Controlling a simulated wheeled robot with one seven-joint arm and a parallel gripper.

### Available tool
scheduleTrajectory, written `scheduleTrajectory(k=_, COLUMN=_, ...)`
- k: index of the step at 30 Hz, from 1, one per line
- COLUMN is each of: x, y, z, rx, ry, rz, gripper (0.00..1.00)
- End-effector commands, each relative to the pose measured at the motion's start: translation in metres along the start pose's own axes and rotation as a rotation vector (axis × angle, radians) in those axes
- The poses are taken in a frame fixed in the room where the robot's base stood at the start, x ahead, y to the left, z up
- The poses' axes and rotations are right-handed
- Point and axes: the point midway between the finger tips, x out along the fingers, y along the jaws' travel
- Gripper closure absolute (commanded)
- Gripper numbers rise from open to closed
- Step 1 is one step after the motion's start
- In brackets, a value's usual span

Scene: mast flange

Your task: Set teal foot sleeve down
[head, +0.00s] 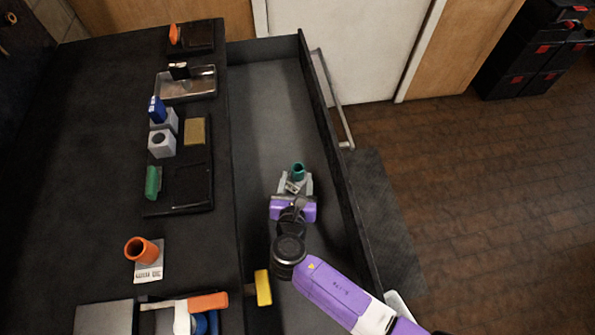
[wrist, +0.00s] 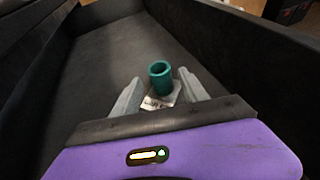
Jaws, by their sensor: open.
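The teal foot sleeve (head: 298,169) stands upright in the long grey drawer (head: 275,110), on or beside a small pale label card. In the wrist view the teal foot sleeve (wrist: 160,76) shows its open top, with the label card (wrist: 157,102) at its base. My gripper (head: 295,184) reaches down into the drawer close to the sleeve. In the wrist view the two grey fingers of my gripper (wrist: 160,92) are spread, one on each side of the sleeve, with visible gaps. Whether the sleeve's base touches the card is hard to tell.
Drawer walls rise on both sides of my gripper. The black counter at left holds an orange cup (head: 141,250), a green piece (head: 152,183), white blocks (head: 162,143) and a metal tray (head: 186,84). A yellow-handled item (head: 263,288) lies near my arm. The far drawer floor is clear.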

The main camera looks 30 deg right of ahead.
Motion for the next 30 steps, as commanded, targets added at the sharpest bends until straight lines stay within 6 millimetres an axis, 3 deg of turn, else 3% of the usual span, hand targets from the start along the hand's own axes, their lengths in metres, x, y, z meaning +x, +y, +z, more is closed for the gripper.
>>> scheduleTrajectory(k=6, x=-0.046, y=0.0, z=-0.001, rx=0.0, ry=0.001, rz=0.003, gripper=0.48)
scheduleTrajectory(k=12, x=-0.071, y=0.0, z=-0.001, rx=0.0, ry=0.001, rz=0.002, gripper=0.48)
scheduleTrajectory(k=30, x=-0.079, y=0.0, z=0.0, rx=0.001, ry=0.001, rz=-0.001, gripper=0.48)
